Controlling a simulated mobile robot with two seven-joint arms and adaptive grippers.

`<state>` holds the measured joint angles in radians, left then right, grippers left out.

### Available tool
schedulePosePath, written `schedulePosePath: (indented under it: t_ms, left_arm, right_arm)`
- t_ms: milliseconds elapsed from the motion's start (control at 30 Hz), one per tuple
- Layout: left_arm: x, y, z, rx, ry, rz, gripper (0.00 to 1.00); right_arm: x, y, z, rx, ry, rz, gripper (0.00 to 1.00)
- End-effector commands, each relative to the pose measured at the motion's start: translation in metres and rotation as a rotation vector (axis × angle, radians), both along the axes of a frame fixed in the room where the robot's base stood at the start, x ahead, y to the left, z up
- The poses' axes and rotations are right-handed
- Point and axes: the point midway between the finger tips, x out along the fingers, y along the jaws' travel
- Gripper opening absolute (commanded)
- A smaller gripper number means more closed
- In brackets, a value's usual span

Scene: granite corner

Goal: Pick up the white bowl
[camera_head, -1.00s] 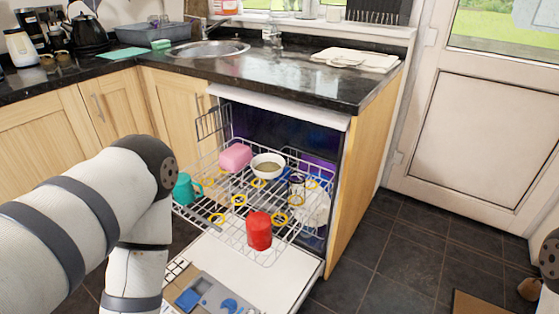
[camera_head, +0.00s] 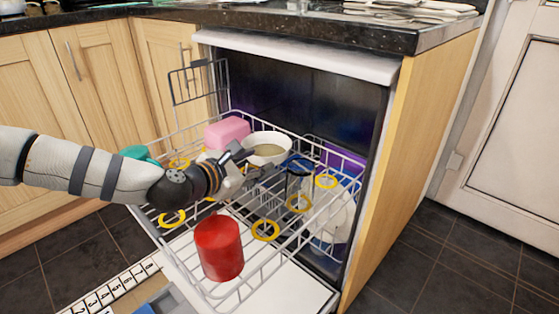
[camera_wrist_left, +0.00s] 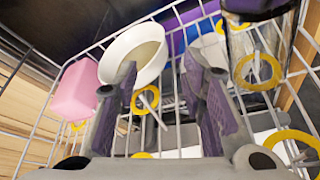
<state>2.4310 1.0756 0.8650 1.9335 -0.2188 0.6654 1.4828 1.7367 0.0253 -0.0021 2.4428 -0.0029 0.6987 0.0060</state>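The white bowl (camera_head: 268,144) sits in the upper rack of the open dishwasher, at its back, right of a pink block. In the left wrist view the bowl (camera_wrist_left: 135,42) is at the upper left, its lower rim partly behind one finger. My left gripper (camera_head: 243,158) is at the bowl's near left side in the head view. In the left wrist view the gripper (camera_wrist_left: 163,68) has its two fingers spread with nothing held between them. One finger overlaps the bowl's rim in the picture; I cannot tell whether it touches. My right gripper is not in view.
The pink block (camera_head: 228,132), a teal cup (camera_head: 134,152), a red cup (camera_head: 219,247) and a dark-rimmed glass (camera_wrist_left: 258,55) share the wire rack (camera_head: 262,275). Yellow rings (camera_head: 266,230) are on the rack. The counter (camera_head: 300,27) overhangs behind.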

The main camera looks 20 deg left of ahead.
Motion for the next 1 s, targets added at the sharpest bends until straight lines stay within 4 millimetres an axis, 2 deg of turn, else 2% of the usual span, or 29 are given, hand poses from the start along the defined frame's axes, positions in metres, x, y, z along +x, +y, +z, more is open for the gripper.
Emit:
schedulePosePath:
  t_ms: [33, 300, 433, 600, 700, 933, 967, 1000]
  left_arm:
    - [0.002, 0.000, -0.009, 0.000, 0.005, -0.001, 0.37]
    - [0.049, -0.009, -0.027, 0.004, 0.006, -0.003, 0.37]
    - [0.064, -0.011, -0.031, 0.004, 0.005, -0.004, 0.37]
    - [0.096, -0.016, -0.045, 0.005, 0.007, -0.003, 0.37]
    - [0.109, -0.017, -0.049, 0.003, 0.007, -0.002, 0.37]
    - [0.112, -0.018, -0.046, 0.003, 0.004, -0.003, 0.37]
    - [0.112, -0.018, -0.046, 0.003, 0.005, -0.004, 0.35]
    - [0.112, -0.018, -0.046, 0.003, 0.005, -0.004, 0.26]
  right_arm:
    - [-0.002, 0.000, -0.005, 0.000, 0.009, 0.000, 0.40]
    - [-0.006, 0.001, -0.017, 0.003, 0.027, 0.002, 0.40]
    - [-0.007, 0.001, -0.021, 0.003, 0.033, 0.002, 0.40]
    - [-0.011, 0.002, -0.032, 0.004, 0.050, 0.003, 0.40]
    - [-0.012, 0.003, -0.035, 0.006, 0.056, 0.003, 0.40]
    - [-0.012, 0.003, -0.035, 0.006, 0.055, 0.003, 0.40]
    - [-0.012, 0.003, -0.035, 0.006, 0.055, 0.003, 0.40]
    - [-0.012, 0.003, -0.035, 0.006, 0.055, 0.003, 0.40]
